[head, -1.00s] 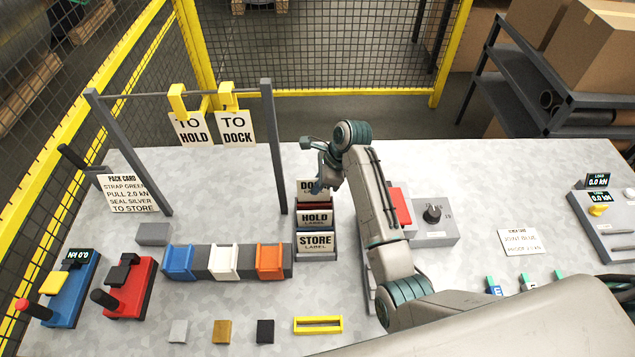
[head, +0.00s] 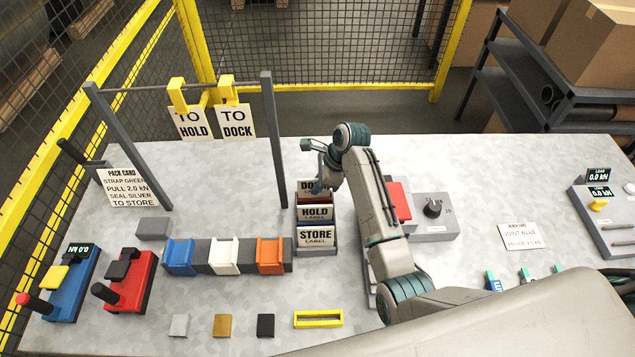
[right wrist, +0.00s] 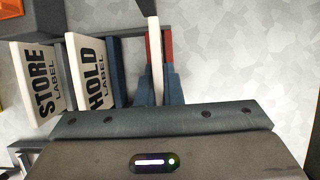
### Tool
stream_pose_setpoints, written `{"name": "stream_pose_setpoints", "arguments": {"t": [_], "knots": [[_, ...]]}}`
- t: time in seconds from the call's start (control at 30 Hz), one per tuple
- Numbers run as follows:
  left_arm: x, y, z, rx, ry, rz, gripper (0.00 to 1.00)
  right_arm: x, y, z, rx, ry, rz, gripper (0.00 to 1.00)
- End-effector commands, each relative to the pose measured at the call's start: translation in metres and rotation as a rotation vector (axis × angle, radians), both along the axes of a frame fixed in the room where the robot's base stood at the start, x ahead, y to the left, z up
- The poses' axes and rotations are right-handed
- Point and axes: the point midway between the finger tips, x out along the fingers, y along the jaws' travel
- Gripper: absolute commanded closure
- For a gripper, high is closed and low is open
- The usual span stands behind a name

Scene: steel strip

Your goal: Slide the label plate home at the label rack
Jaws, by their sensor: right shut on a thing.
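The label rack (head: 318,250) stands in the middle of the table. It bears a STORE label plate (head: 316,236) in front and a HOLD label plate (head: 315,212) behind it. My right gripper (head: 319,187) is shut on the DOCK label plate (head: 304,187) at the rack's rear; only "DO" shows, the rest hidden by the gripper. In the right wrist view the held plate (right wrist: 154,55) stands edge-on between the fingers, beside a red part (right wrist: 168,48). The HOLD plate (right wrist: 92,75) is to its left. I cannot tell how deep the held plate sits. My left gripper is not in view.
A hanging rail (head: 190,92) with TO HOLD and TO DOCK cards (head: 237,122) stands left of the rack. Blue, white and orange holders (head: 270,256) sit close at its left. A grey box with a knob (head: 434,228) is right of my arm.

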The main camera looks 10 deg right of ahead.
Motion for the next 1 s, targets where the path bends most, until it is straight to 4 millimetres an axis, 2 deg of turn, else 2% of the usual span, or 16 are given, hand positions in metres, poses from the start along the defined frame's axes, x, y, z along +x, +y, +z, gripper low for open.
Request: {"name": "stream_pose_setpoints", "arguments": {"t": [0.47,0.5,0.6,0.87,1.0], "knots": [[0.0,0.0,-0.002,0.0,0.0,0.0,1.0,0.0,-0.001,-0.012,-0.001,0.001,0.0,1.0],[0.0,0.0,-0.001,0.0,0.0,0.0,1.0,0.0,-0.001,-0.012,-0.001,0.0,0.0,0.86],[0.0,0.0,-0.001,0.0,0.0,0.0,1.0,0.0,-0.001,-0.012,-0.001,0.0,0.0,0.68],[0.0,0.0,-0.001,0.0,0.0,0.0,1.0,0.0,-0.001,-0.011,-0.001,0.0,0.0,0.68],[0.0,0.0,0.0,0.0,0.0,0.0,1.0,0.0,-0.001,-0.004,-0.001,-0.001,0.0,0.68]]}}
